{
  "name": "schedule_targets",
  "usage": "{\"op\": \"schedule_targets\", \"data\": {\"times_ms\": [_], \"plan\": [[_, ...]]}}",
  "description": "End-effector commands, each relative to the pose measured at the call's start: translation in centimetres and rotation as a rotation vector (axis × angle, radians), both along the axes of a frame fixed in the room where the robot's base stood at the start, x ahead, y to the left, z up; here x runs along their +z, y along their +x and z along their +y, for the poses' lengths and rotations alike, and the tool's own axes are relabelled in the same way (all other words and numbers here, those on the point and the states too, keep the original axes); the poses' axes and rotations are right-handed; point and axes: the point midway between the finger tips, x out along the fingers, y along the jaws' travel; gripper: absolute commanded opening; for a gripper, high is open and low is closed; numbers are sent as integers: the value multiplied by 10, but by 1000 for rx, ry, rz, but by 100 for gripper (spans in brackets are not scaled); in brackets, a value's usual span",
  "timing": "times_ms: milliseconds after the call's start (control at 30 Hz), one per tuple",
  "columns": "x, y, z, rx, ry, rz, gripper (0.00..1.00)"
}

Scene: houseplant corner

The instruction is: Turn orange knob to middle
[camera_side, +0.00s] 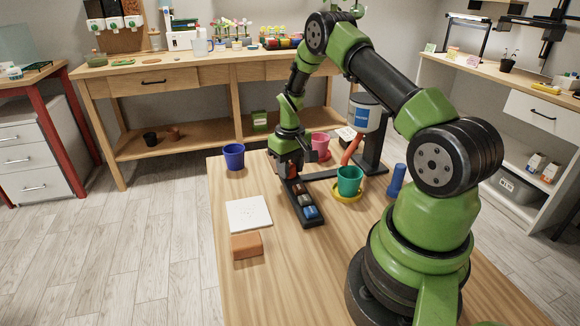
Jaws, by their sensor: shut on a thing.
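A narrow black control panel (315,222) lies on the wooden table, with a row of coloured knobs along it. My gripper (291,179) points down over the far end of the panel and is shut on the knob there, which I take to be the orange knob. My fingers hide most of that knob, so its pointer angle cannot be read.
A blue pot (233,156) stands left of my gripper; a pink pot (320,146) is behind it. A green pot (349,180) on a yellow saucer (347,196) and a blue cylinder (397,180) stand right. A white tile (248,214) and terracotta block (246,245) lie left.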

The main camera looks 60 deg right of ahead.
Motion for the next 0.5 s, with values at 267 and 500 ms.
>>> {"op": "schedule_targets", "data": {"times_ms": [267,500], "plan": [[0,0,0,-235,1,2,10],[0,0,0,-445,1,2,10]]}}
